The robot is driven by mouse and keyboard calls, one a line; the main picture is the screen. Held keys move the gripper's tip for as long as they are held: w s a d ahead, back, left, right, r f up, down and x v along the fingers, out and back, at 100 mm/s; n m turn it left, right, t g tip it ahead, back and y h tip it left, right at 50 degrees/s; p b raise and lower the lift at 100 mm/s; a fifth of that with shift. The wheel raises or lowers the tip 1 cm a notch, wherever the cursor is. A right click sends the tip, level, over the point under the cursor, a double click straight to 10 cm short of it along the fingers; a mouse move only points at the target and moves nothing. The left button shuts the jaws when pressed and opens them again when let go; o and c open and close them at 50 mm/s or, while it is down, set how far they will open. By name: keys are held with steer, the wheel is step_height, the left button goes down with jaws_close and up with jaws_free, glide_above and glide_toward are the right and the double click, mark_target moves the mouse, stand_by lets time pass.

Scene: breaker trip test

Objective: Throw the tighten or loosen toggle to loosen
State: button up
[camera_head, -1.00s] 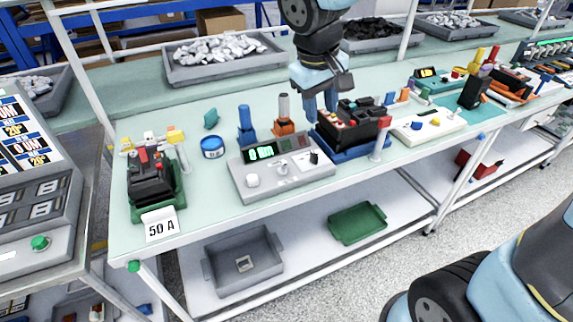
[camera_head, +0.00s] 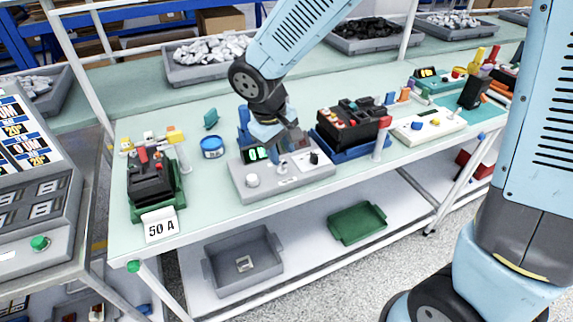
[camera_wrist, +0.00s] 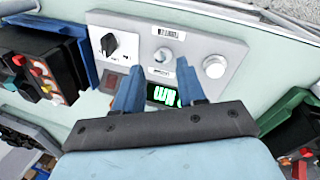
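A grey control box (camera_head: 240,182) lies on the pale green bench. Its small toggle (camera_wrist: 162,57) stands in the middle of the panel, between a black knob (camera_wrist: 110,44) and a round white button (camera_wrist: 214,66). Small labels lie on both sides of the toggle, too small to read surely. My gripper (camera_wrist: 160,82) is over the box's display side, its two blue fingers apart with nothing between them. The toggle lies just beyond the fingertips in the wrist view; I cannot tell whether they touch the panel. In the head view the toggle (camera_head: 283,168) shows in front of the gripper.
A lit green display (camera_wrist: 163,95) sits partly behind the fingers. A black breaker (camera_head: 350,120) in a blue cradle stands to the right. Another breaker (camera_head: 150,185) stands left, by a "50 A" card (camera_head: 160,225). A blue tape roll (camera_head: 212,147) lies behind the box.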

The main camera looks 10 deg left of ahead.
mark_target(285, 164)
steer(key=shift+x, duration=3.05)
steer(key=shift+c, duration=0.3)
